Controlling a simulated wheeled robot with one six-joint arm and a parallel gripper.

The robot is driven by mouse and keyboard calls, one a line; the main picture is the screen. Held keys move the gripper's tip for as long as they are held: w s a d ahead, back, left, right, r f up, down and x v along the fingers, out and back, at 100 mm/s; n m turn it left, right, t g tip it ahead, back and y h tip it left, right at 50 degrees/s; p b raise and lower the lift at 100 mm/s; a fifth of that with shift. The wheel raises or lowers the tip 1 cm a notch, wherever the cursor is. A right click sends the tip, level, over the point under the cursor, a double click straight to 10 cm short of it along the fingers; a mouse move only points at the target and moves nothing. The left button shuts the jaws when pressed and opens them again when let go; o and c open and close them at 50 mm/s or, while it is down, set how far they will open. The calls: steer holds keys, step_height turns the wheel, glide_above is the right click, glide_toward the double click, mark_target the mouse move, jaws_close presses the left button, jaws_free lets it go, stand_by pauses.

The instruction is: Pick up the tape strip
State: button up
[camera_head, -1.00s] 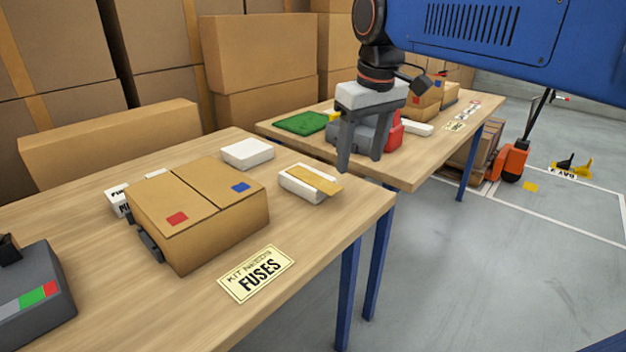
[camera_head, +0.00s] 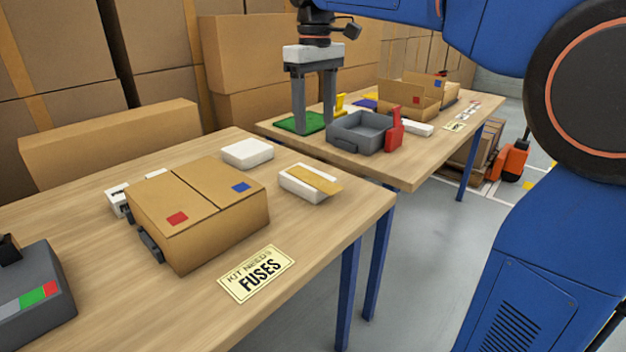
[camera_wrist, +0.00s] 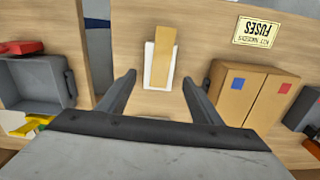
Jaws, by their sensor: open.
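The tan tape strip (camera_head: 315,178) lies on top of a white box (camera_head: 299,191) near the right end of the near table, with one end overhanging the box. In the wrist view the strip (camera_wrist: 163,55) and the white box (camera_wrist: 149,77) show ahead of my fingers, roughly centred between them. My gripper (camera_head: 314,128) is open and empty, raised behind and above the strip in the head view. In the wrist view my gripper's fingers (camera_wrist: 160,80) are spread wide and touch nothing.
Left of the strip stand a closed carton (camera_head: 205,225) with red and blue squares and another white box (camera_head: 247,152). A FUSES label (camera_head: 257,273) lies in front. A grey bin (camera_head: 360,130) and a green mat (camera_head: 303,123) are on the far table. A gap separates the tables.

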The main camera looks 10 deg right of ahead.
glide_above(313, 179)
steer(key=f, duration=0.7)
steer(key=shift+w+d+f, duration=0.2)
steer(key=shift+d+f, duration=0.1)
steer(key=shift+s+a+f, duration=0.1)
steer(key=shift+a+f, duration=0.05)
steer(key=shift+f, duration=1.2)
steer(key=shift+a+f, duration=0.1)
steer(key=shift+f, duration=1.25)
steer(key=shift+c, duration=0.3)
steer(key=c, duration=1.1)
